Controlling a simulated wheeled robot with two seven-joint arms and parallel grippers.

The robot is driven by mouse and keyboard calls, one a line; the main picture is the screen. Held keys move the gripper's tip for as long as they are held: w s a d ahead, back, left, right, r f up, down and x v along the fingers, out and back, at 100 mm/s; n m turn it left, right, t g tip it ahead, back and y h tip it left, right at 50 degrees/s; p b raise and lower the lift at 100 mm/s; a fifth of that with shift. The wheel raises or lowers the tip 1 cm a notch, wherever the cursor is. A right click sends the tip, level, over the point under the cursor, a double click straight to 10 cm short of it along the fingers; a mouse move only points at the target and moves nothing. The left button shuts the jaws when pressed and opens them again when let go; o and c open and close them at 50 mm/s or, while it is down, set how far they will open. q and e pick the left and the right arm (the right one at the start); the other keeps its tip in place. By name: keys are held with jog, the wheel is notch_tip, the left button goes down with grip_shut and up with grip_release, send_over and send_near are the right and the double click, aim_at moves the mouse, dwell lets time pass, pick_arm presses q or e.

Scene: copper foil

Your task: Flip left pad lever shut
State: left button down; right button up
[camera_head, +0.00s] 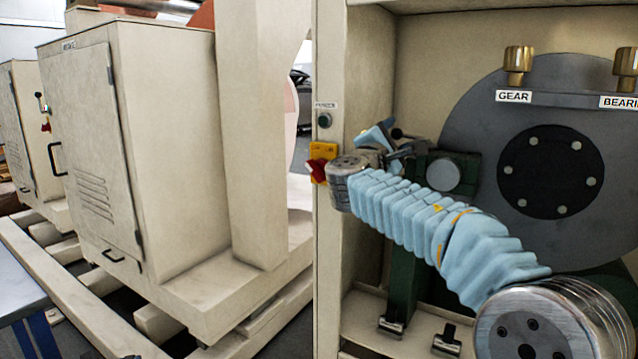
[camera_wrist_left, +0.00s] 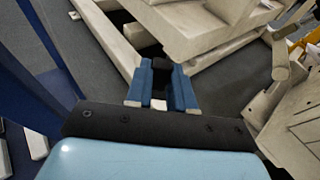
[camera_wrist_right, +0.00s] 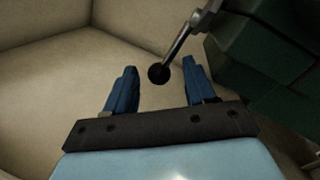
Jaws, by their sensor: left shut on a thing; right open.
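The pad lever (camera_wrist_right: 178,42) is a metal rod with a black ball knob (camera_wrist_right: 158,73). In the right wrist view the rod runs down from the top right, and the knob lies between the fingertips of my open right gripper (camera_wrist_right: 158,85). I see a gap on both sides of the knob. In the head view my right gripper (camera_head: 388,136) is by the dark green support, with the lever largely hidden there. My left gripper (camera_wrist_left: 161,85) is shut on a small dark object (camera_wrist_left: 161,68), too unclear to name. It is outside the head view.
A dark green block (camera_wrist_right: 265,45) is close to the right finger. Cream walls (camera_wrist_right: 60,65) surround that recess. A grey disc (camera_head: 470,150) with brass knobs stands to the right. A red and yellow switch (camera_head: 318,165) is on the frame. A cream cabinet (camera_head: 90,150) stands left.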

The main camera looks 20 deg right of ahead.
grip_shut()
jog(key=shift+f+b, duration=0.1)
jog(key=shift+b, duration=0.3)
jog(key=n+t+y+b, duration=0.1)
jog(key=s+n+t+y+b, duration=0.1)
jog(key=n+t+y+b, duration=0.1)
jog(key=b, duration=0.1)
jog(key=shift+s+a+f+t+y, duration=0.2)
jog(key=shift+s+f+t+y, duration=0.1)
jog(key=shift+y, duration=0.1)
jog(key=y, duration=0.1)
jog(key=n+t, duration=0.1)
jog(key=y, duration=0.1)
jog(key=shift+s+a+r+n+y+b, duration=0.25)
jog(key=shift+s+r+n+y+b, duration=0.05)
jog(key=shift+r+b, duration=0.1)
grip_release()
